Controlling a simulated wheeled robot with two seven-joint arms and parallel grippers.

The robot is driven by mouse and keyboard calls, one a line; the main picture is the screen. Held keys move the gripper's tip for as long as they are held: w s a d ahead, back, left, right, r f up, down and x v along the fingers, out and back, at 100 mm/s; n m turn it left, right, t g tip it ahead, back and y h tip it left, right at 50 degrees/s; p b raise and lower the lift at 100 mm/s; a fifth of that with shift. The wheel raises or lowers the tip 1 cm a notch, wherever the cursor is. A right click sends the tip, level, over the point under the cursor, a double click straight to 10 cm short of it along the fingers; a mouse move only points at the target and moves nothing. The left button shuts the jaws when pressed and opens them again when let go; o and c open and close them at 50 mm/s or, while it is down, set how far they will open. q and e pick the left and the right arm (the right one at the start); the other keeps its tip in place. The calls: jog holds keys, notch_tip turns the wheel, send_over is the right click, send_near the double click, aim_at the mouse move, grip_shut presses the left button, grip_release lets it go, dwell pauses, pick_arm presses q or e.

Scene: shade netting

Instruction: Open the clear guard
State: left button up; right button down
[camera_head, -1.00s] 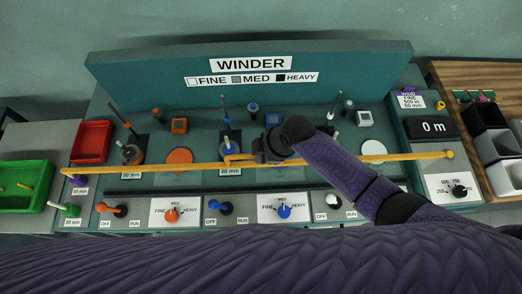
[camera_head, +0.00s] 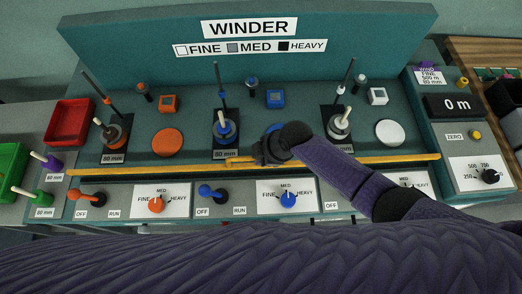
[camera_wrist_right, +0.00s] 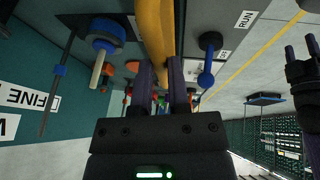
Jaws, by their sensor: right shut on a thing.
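The clear guard shows mainly as its long yellow bar (camera_head: 370,161), which crosses the front of the winder. I cannot make out the clear sheet itself. My right gripper (camera_head: 243,161) is at the middle of the bar. In the right wrist view the fingers (camera_wrist_right: 162,88) of this gripper are shut on the yellow bar (camera_wrist_right: 152,25), on what seems to be its handle. My left gripper (camera_wrist_right: 302,48) shows at the right edge of that view, empty with its fingers apart; it is not in the head view.
The winder has an orange, a blue (camera_head: 225,128) and a white spool station behind the bar. Knobs and levers, such as the blue lever (camera_head: 211,192), line the front panel. A red bin (camera_head: 69,122) and a green bin stand left; a length counter (camera_head: 455,105) stands right.

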jog(key=shift+f+b, duration=0.8)
jog(key=shift+f, duration=0.7)
pick_arm(q)
jog(key=f, duration=0.1)
jog(key=a+f, duration=0.1)
jog(key=shift+s+f, duration=0.2)
jog(key=shift+f, duration=0.1)
jog(key=shift+d, duration=0.15)
jog(key=shift+w+d, duration=0.1)
jog(key=shift+d, duration=0.3)
pick_arm(e)
jog(key=c, duration=0.6)
grip_release()
pick_arm(q)
jog(key=r+p, duration=0.4)
jog(key=shift+w+a+r, duration=0.1)
jog(key=shift+a, duration=0.1)
pick_arm(e)
jog(key=v, duration=1)
pick_arm(q)
jog(key=shift+d, duration=0.1)
